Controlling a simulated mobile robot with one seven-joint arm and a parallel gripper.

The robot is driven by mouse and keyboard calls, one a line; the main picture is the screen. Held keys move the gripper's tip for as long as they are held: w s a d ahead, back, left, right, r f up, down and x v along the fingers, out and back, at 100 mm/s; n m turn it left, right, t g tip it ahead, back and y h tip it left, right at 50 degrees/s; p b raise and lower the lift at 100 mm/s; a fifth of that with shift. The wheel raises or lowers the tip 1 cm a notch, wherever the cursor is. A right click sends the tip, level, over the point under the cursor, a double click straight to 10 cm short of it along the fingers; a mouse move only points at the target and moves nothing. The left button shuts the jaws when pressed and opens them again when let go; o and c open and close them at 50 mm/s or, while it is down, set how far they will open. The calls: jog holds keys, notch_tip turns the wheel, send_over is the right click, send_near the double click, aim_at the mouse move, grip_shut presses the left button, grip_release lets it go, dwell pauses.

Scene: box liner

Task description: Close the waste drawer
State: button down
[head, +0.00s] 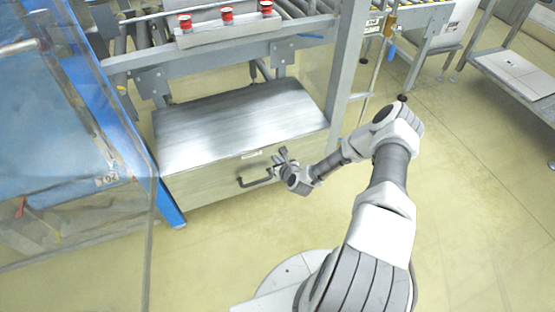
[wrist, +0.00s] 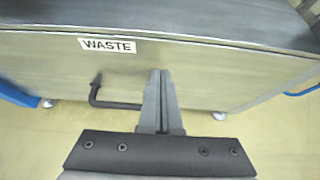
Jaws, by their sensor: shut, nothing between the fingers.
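The waste drawer (head: 222,180) is a low metal box front under the conveyor in the head view, with a brushed steel top (head: 235,120). In the wrist view its front (wrist: 220,75) fills the middle and carries a white label reading WASTE (wrist: 107,45). A dark bar handle (head: 256,180) is on the front; in the wrist view the handle (wrist: 110,104) is left of my fingers and partly hidden behind them. My gripper (head: 283,157) is shut and empty, pointing at the front just right of the handle. In the wrist view the gripper (wrist: 160,75) shows its fingers together; contact with the front is unclear.
A blue post (head: 170,205) and a clear panel (head: 75,180) stand left of the drawer. A grey frame post (head: 345,65) rises at its right. Red buttons (head: 227,14) sit on a bar above. The floor (head: 480,220) is open in front and to the right.

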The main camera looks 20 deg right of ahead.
jog(key=p+v, duration=0.3)
jog(key=v, duration=0.7)
jog(key=shift+s, duration=0.25)
